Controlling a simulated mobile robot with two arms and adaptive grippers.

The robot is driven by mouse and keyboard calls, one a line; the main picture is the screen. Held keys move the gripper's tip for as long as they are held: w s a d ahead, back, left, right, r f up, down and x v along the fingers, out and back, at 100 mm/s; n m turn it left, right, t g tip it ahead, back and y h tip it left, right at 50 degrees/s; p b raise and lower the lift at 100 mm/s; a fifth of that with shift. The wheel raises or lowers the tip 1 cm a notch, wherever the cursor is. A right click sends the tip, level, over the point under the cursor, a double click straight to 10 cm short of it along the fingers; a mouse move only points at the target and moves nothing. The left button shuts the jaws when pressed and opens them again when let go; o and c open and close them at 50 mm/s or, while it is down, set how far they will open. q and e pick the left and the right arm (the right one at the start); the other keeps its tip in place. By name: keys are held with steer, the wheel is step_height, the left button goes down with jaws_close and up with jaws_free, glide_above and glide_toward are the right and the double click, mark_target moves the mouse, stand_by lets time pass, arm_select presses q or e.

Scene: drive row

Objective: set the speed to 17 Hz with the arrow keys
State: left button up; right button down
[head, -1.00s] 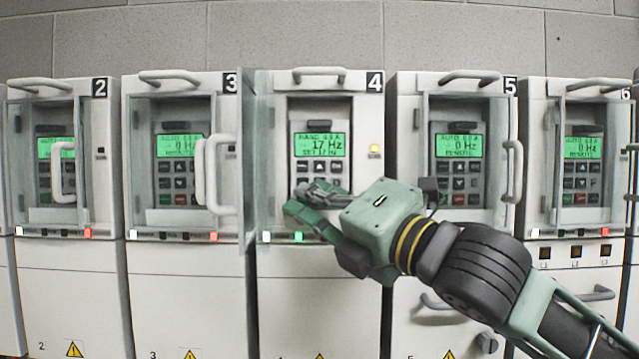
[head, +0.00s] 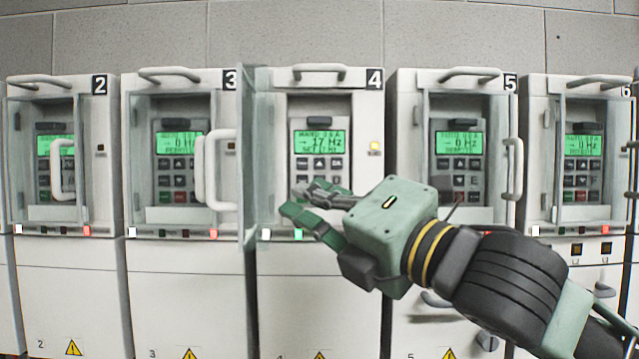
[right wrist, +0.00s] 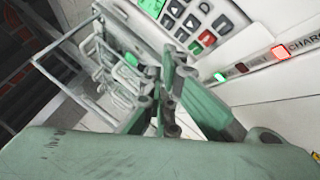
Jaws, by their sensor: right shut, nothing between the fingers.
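The drive panel of cabinet 4 has a lit green display (head: 319,144) that reads 17 Hz in its large middle line, with a small set line below. Under it is the keypad, with an up-arrow key (head: 319,163) in its upper row. My right gripper (head: 293,201) is shut and empty, in front of the lower part of the panel opening, below and left of the arrow keys. Its fingers hide some lower keys. In the right wrist view the closed fingers (right wrist: 164,92) show, with the keypad (right wrist: 190,22) beyond and apart from them. My left gripper is not in view.
The clear door (head: 254,160) of cabinet 4 stands swung open at the left, close to my fingers. Neighbouring cabinets 3 and 5 have closed doors with handles (head: 514,170) sticking out; their displays read 0 Hz. A yellow lamp (head: 375,146) is lit beside the cabinet 4 panel.

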steer(key=shift+s, duration=1.15)
stand_by(1.1)
